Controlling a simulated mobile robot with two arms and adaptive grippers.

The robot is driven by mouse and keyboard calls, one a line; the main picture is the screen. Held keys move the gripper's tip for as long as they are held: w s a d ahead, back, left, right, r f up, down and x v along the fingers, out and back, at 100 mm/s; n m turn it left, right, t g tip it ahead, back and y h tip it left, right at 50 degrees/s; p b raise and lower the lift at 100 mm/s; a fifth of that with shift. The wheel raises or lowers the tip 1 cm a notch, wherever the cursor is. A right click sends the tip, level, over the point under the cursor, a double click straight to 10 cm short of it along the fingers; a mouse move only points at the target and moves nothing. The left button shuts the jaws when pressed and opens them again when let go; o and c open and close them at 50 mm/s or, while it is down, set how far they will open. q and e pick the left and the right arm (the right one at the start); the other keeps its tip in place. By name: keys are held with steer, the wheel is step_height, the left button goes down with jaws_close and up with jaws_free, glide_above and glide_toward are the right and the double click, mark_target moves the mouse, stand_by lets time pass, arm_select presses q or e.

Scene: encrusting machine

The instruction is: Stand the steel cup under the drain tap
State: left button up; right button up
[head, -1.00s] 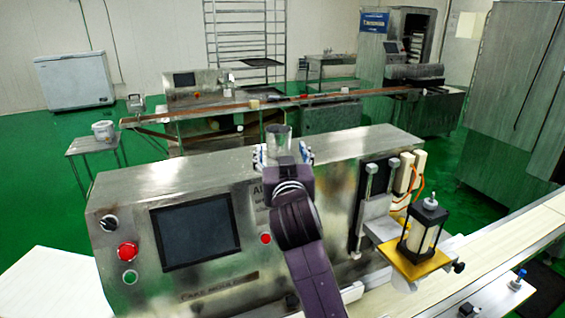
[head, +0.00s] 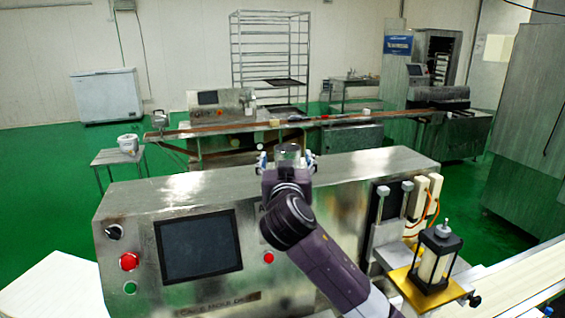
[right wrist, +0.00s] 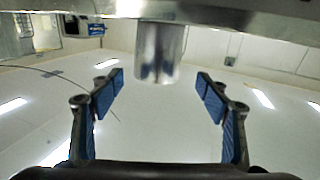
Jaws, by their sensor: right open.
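The steel cup (head: 289,152) stands on top of the steel machine, behind my right gripper, which hides its lower part. In the right wrist view, which shows the room upside down, the cup (right wrist: 158,48) is a plain shiny cylinder. My right gripper (head: 287,163) is open, with blue-padded fingers on either side of the cup's line. In the right wrist view its fingertips (right wrist: 159,80) are apart from the cup, with gaps on both sides. I cannot make out the drain tap. My left gripper is not in view.
The machine's front carries a dark screen (head: 198,246) and red buttons. At its right, a black-framed unit (head: 436,262) stands on a yellow plate (head: 402,281) above a pale conveyor (head: 520,285). The machine top (head: 390,160) is clear right of the cup.

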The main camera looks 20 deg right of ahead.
mark_target(288, 146)
steer(key=shift+p+x, duration=0.5)
steer(key=shift+x, duration=0.5)
steer(key=p+x, duration=0.2)
steer(key=x, duration=0.1)
steer(key=shift+d+r, duration=0.1)
steer(key=shift+d, duration=0.3)
steer(key=shift+w, duration=0.5)
steer(key=c, duration=0.7)
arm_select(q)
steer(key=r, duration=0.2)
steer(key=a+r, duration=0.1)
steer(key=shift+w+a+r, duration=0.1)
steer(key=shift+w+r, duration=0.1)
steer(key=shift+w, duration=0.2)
arm_select(e)
steer(key=c, duration=0.7)
